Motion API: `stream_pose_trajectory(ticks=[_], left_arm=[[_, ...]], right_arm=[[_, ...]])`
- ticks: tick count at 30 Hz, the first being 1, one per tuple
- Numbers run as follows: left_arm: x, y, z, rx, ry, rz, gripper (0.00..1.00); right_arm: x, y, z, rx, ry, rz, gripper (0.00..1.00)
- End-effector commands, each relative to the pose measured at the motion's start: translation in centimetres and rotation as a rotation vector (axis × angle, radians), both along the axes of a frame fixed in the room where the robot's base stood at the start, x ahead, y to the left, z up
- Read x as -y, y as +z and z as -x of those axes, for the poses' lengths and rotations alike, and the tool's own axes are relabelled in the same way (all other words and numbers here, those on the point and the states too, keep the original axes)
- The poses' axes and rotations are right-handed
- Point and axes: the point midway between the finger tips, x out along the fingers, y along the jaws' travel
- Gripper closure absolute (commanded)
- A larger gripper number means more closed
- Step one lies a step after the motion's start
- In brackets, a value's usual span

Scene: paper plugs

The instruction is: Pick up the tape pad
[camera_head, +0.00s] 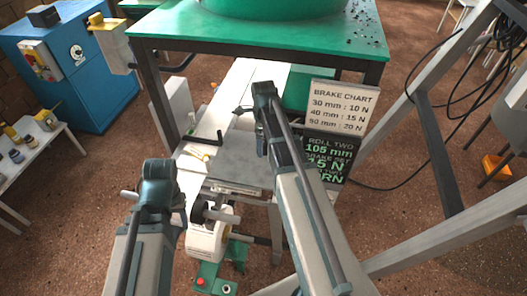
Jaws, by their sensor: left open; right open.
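I cannot pick out the tape pad for certain. A small yellowish item (197,154) lies on the narrow work surface (238,92) under the green table, too small to identify. My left gripper (172,208) is at the lower left, beside a white roll (208,240) on a dark spindle; its fingers are mostly hidden by my wrist. My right gripper (247,112) is over the work surface, near its right side, with its fingers largely hidden behind my arm. I see nothing held in either gripper.
Two signs, a brake chart (340,104) and a dark roll board (326,158), stand at right. A black L-shaped tool (205,139) lies on the surface. A grey frame (425,120) stands at right.

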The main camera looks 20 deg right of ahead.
Motion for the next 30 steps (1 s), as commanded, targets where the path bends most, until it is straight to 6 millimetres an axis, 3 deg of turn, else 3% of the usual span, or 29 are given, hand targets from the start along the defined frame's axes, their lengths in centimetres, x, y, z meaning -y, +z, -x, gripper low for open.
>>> stream_pose_trajectory(ticks=[2,10,26,30], left_arm=[[0.00,-1.21,0.00,0.000,0.000,0.000,0.52],[0.00,-1.09,0.00,0.000,0.001,0.000,0.52],[0.00,-1.09,0.00,0.000,0.000,0.000,0.52],[0.00,-1.09,0.00,0.000,0.000,0.000,0.52]], right_arm=[[-0.04,-1.20,0.00,0.000,0.000,0.000,0.03],[-0.05,-1.09,-0.02,0.000,0.000,0.000,0.03],[-0.06,-1.09,-0.01,0.000,0.000,0.000,0.96],[-0.05,-1.09,-0.02,0.000,0.000,0.000,0.97]])
